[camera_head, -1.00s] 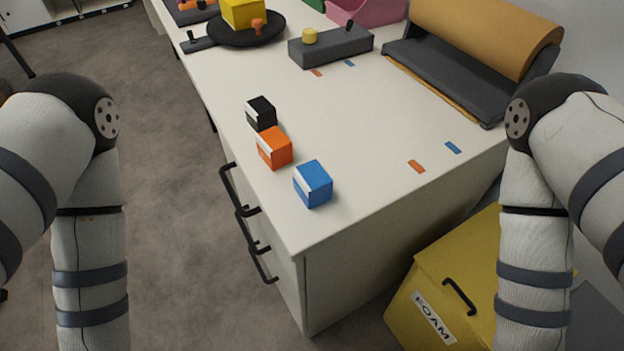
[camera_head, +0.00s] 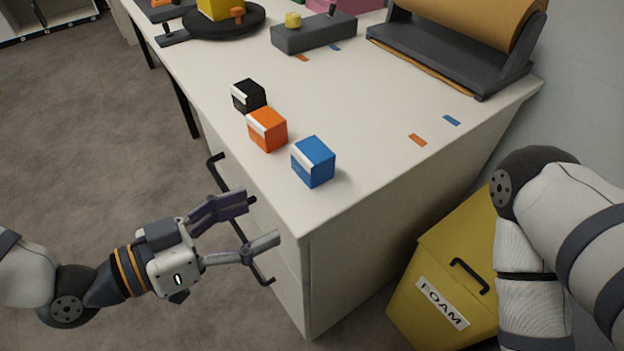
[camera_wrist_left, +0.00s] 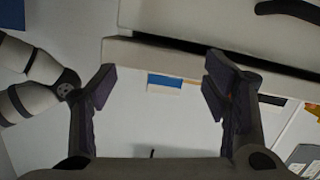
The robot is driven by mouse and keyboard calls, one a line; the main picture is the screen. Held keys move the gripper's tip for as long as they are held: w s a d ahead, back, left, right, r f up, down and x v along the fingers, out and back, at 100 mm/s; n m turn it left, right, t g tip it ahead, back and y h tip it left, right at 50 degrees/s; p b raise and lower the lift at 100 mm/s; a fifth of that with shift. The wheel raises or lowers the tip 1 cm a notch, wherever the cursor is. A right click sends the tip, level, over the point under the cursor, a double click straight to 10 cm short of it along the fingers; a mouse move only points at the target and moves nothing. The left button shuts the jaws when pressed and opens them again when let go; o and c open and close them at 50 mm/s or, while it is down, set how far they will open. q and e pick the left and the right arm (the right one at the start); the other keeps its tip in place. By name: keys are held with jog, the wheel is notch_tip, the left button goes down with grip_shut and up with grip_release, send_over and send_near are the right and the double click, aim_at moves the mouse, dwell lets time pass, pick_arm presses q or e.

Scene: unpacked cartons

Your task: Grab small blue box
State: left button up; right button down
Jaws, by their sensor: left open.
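The small blue box (camera_head: 313,162) has a white strip on one top edge. It sits on the white worktop (camera_head: 365,165) near its front corner. An orange box (camera_head: 267,130) and a black box (camera_head: 249,96) stand in a row behind it to the left. My left gripper (camera_head: 257,224) is open and empty, off the front of the drawers, lower left of the blue box and apart from it. In the left wrist view its fingers (camera_wrist_left: 160,86) are spread, with a blue and white patch beyond them, probably the blue box. My right gripper is out of view.
Dark drawer handles (camera_head: 222,172) stick out close to my left gripper. A yellow FOAM bin (camera_head: 420,282) stands at the right end of the counter. A paper roll holder (camera_head: 445,62) and a grey block (camera_head: 313,33) stand farther back.

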aim_at(300, 158)
pick_arm(q)
notch_tip(300, 158, up, 4)
jog(key=w+r+m+t+h, duration=0.1)
jog(key=w+m+h, duration=0.1)
jog(key=x, duration=1.1)
jog(key=shift+w+r, duration=0.15)
jog(key=shift+w, duration=0.25)
jog(key=c, duration=1.1)
